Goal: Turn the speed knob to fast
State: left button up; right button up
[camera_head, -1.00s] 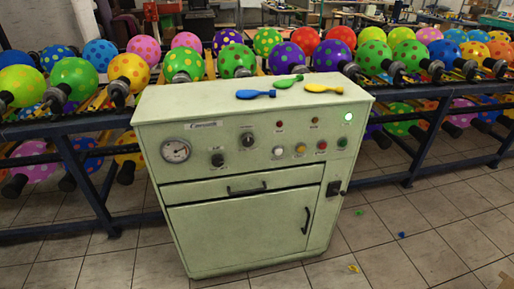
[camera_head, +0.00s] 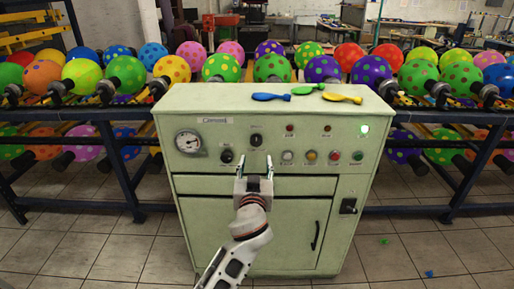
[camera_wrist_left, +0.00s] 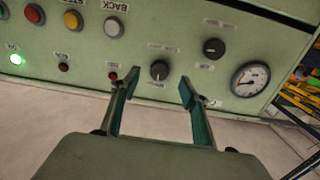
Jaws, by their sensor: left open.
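The pale green machine (camera_head: 250,222) stands ahead with two black knobs on its front panel. The upper knob (camera_head: 256,139) also shows in the left wrist view (camera_wrist_left: 159,70), upside down and between the fingertips in the picture. The lower knob (camera_head: 227,156) is nearer the gauge and also shows there (camera_wrist_left: 214,48). I cannot read their labels, so I cannot tell which knob is for speed. My left gripper (camera_head: 255,163) is open and empty, fingers towards the panel just below the upper knob; its fingers also show in the wrist view (camera_wrist_left: 150,92). My right gripper is not in view.
A round gauge (camera_head: 188,141) is left of the knobs. Several coloured buttons, such as the white one (camera_head: 287,156), and a lit green lamp (camera_head: 364,130) are to the right. Flat balloons (camera_head: 308,89) lie on the machine's top. Racks of dotted balloons stand behind.

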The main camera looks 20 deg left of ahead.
aim_at(256, 143)
pick_arm(q)
jog(key=x, duration=0.2)
jog(key=r+x, duration=0.1)
jog(key=x, duration=0.5)
jog(key=shift+w+r, duration=0.15)
jog(key=shift+r, duration=0.15)
jog(key=c, duration=1.1)
